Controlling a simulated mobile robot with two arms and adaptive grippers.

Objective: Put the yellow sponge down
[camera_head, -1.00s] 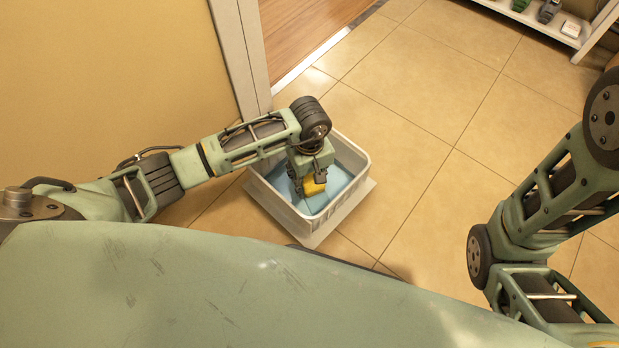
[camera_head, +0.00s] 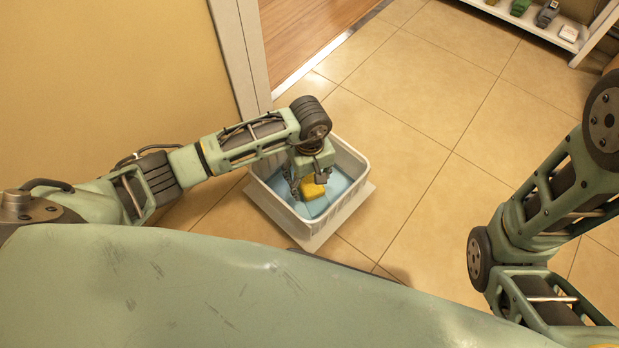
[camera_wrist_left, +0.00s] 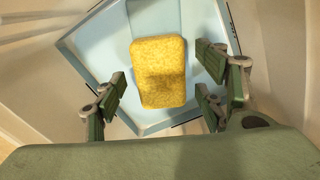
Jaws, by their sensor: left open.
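The yellow sponge (camera_head: 313,190) is inside a white basket (camera_head: 357,160) with a light blue bottom. In the left wrist view the sponge (camera_wrist_left: 158,72) lies over the blue surface (camera_wrist_left: 90,45), between the spread fingers and apart from them. My left gripper (camera_head: 307,186) reaches down into the basket and is open; its fingers also show in the left wrist view (camera_wrist_left: 162,95). In the head view the gripper hides part of the sponge. My right gripper is out of view.
The basket stands on a pale flat base (camera_head: 312,243) on the tiled floor (camera_head: 410,130). A wall (camera_head: 110,80) and white door frame (camera_head: 240,50) are to the left. A low white shelf (camera_head: 545,30) with several small items is at the top right. The floor between is clear.

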